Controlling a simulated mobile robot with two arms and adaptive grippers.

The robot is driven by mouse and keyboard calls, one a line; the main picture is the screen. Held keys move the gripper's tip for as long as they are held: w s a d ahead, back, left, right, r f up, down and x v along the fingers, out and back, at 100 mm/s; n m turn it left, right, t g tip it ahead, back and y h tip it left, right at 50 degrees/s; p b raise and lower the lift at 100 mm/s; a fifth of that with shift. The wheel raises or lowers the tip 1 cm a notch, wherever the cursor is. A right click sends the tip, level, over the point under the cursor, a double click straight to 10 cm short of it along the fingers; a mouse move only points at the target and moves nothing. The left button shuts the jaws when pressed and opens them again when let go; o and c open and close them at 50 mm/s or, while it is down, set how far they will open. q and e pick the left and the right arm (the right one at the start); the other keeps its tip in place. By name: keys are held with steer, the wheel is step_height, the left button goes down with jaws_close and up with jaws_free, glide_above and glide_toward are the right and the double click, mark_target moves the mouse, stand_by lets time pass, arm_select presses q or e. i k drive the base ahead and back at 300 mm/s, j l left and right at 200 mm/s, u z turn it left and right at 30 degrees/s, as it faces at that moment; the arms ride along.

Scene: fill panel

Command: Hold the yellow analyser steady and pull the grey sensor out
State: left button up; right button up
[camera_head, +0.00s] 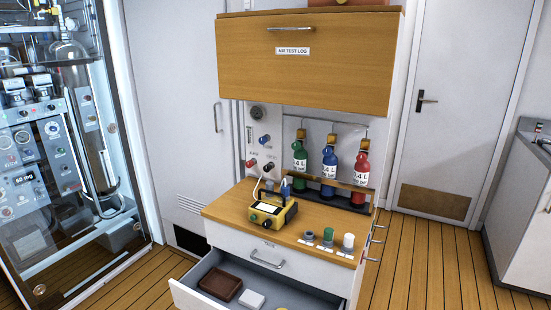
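The yellow analyser (288,214) sits on the wooden worktop (233,207) of the cabinet, with a pale screen and small red, green and black parts on its front. A pale tube (257,186) runs from the panel behind down towards it. A small blue, pointed part (284,188) stands up at its back. I cannot clearly make out a grey sensor in the analyser. A small grey-topped piece (309,236) stands on the worktop to its right. Neither of my grippers is in view.
A green-topped piece (327,237) and a white-topped piece (348,241) stand beside the grey-topped one. Green, blue and red bottles (331,171) stand in a rack behind. Below, an open drawer (208,301) holds a brown tray (220,285) and a white block (251,299).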

mark_target(270, 185)
steer(key=i+j+z, duration=0.45)
steer(key=j, duration=0.2)
steer(key=i+j+z, duration=0.2)
steer(key=j, duration=0.15)
steer(key=i+j+z, duration=0.1)
steer(key=j+z, duration=0.15)
steer(key=j, duration=0.15)
steer(key=i+j+z, duration=0.2)
steer(key=j, duration=0.2)
steer(key=j+z, duration=0.25)
steer(key=j, duration=0.15)
steer(key=j+z, duration=0.2)
steer(key=j, duration=0.25)
